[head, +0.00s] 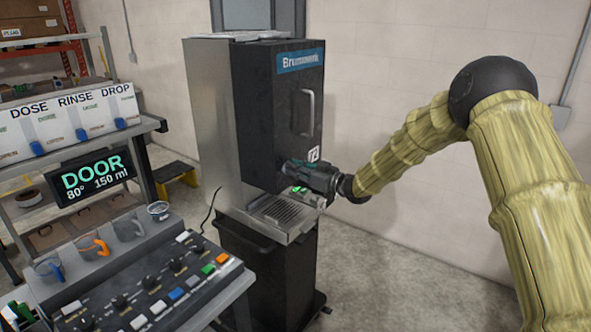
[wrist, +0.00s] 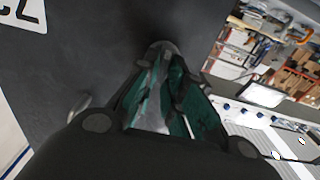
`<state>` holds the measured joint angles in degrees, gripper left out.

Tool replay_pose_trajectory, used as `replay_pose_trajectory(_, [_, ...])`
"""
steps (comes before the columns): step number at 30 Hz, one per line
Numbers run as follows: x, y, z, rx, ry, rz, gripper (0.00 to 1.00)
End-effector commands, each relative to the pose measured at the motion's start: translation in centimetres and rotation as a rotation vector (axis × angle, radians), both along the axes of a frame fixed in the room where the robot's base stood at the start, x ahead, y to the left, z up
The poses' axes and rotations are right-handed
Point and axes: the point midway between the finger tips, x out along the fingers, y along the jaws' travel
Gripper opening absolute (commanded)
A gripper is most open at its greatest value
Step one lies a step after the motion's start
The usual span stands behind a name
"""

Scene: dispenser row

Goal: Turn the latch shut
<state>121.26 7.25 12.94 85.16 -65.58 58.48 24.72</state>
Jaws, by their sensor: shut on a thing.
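The dark dispenser door (head: 277,115) stands closed, as far as the head view shows, with a bar handle and a small white label. My gripper (head: 294,176) is at the door's lower right, below that label. In the wrist view my gripper (wrist: 165,85) has its green-padded fingers closed around a grey piece, the latch (wrist: 160,48), whose rounded end shows at the fingertips against the dark door face. The rest of the latch is hidden between the fingers, and its angle is hard to tell. In the head view my gripper hides the latch.
A metal drip tray (head: 280,213) juts out below the gripper. A control panel (head: 140,290) with knobs and buttons stands at the front left. A display (head: 95,177) reads DOOR, 80°, 150 ml. Shelving is at the left; the floor to the right is clear.

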Motion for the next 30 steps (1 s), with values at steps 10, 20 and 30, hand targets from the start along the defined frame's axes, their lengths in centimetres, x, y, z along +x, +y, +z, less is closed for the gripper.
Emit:
replay_pose_trajectory(10, [-0.09,-0.07,-0.55,-0.077,-0.106,-0.001,0.00])
replay_pose_trajectory(20, [-0.31,0.15,-0.69,-0.230,-0.320,-0.001,0.00])
replay_pose_trajectory(30, [-0.57,0.35,-0.90,-0.402,-0.557,-0.002,0.00])
